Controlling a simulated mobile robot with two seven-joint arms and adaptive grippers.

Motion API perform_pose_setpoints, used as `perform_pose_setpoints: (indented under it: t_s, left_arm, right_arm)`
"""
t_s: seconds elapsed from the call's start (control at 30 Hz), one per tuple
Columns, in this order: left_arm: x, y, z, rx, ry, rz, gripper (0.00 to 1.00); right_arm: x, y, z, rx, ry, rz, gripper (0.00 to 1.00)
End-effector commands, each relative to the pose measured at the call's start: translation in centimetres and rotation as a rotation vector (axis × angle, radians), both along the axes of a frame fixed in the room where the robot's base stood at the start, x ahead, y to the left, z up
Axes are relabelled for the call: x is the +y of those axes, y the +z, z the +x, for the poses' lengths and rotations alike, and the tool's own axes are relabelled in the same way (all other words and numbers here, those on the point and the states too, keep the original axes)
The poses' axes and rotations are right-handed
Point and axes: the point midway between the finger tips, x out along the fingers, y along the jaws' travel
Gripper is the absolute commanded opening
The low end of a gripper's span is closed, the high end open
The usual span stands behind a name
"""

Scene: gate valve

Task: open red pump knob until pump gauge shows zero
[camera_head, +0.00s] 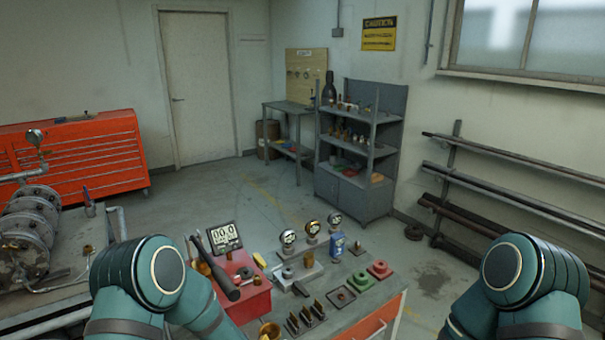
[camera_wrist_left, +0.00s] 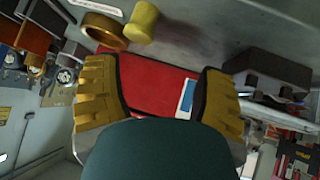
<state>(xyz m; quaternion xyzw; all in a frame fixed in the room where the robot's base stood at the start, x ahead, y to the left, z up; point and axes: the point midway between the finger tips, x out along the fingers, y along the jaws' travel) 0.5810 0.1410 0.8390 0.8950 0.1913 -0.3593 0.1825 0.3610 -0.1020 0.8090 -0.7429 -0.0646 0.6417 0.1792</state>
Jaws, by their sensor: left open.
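A pump-like grey metal assembly (camera_head: 32,222) stands on the bench at the left in the head view. A round gauge (camera_head: 34,137) sits on top of it; its reading is too small to tell. I cannot make out a red pump knob for certain. My left gripper (camera_wrist_left: 157,92) shows in the left wrist view with its two yellow-padded fingers wide apart. Nothing is gripped between them. A red surface (camera_wrist_left: 155,83) with a blue and white patch lies beyond the fingers. My arms show in the head view, but both grippers are out of that view.
A digital display (camera_head: 224,237) reading about 00.0, a red box (camera_head: 250,300), several dial gauges (camera_head: 288,238) and a red flanged part (camera_head: 380,269) are on the front table. A brass ring (camera_wrist_left: 100,30) and a yellow cylinder (camera_wrist_left: 142,21) lie near my left gripper. Open floor lies behind.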

Motion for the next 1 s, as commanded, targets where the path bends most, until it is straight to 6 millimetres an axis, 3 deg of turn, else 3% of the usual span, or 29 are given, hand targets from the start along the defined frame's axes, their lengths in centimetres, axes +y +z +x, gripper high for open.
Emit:
perform_pose_setpoints:
  t_s: [0.1, 0.2, 0.3, 0.4, 0.57, 1.0]
  left_arm:
    - [-1.1, -2.2, -6.1, 0.159, -0.171, -0.121, 0.69]
    - [-2.3, -3.2, -11.6, 0.296, -0.303, -0.214, 0.69]
    - [-3.1, -3.4, -16.5, 0.410, -0.405, -0.284, 0.69]
    - [-3.6, -3.3, -19.9, 0.488, -0.472, -0.327, 0.69]
    - [-3.9, -3.1, -22.1, 0.539, -0.517, -0.354, 0.69]
    - [-3.9, -3.1, -22.1, 0.539, -0.521, -0.353, 0.69]
  right_arm:
    - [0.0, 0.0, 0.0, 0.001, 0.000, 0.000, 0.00]
    - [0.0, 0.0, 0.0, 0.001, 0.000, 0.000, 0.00]
    - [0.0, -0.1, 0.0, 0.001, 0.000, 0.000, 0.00]
    - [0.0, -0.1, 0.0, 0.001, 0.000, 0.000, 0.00]
    - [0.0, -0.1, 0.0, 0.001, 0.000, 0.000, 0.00]
    - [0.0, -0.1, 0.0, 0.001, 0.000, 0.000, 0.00]
